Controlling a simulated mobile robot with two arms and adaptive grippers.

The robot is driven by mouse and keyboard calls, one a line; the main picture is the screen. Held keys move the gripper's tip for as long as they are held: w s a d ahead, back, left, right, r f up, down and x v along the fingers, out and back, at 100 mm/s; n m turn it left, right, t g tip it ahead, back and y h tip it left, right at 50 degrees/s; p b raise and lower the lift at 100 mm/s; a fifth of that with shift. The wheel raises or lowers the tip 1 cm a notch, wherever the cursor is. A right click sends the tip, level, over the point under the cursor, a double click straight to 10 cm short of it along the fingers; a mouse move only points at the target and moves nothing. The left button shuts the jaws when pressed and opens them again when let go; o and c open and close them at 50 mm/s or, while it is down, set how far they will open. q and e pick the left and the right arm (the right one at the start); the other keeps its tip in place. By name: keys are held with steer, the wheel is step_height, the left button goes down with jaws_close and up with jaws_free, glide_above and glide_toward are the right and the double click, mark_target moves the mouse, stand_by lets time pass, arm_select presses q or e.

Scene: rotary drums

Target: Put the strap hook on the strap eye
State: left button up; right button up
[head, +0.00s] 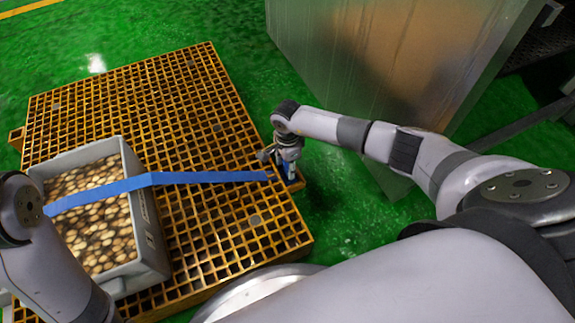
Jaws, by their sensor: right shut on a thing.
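A blue strap (195,178) runs from the left, over a grey crate, to my right gripper (290,178) at the right edge of the orange grating platform. My right gripper is shut at the strap's right end, where a small blue piece shows. The strap hook and strap eye are too small and too covered by the gripper to tell apart. My left arm comes in at the left edge over the crate, and its gripper is out of the picture.
The grey crate (152,228), full of round brown items, stands on the orange grating platform (215,115). A large metal box (390,60) stands behind my right arm. Green floor (345,220) is open to the right of the platform.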

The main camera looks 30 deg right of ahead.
steer(key=o, duration=1.3)
steer(key=shift+f, duration=0.1)
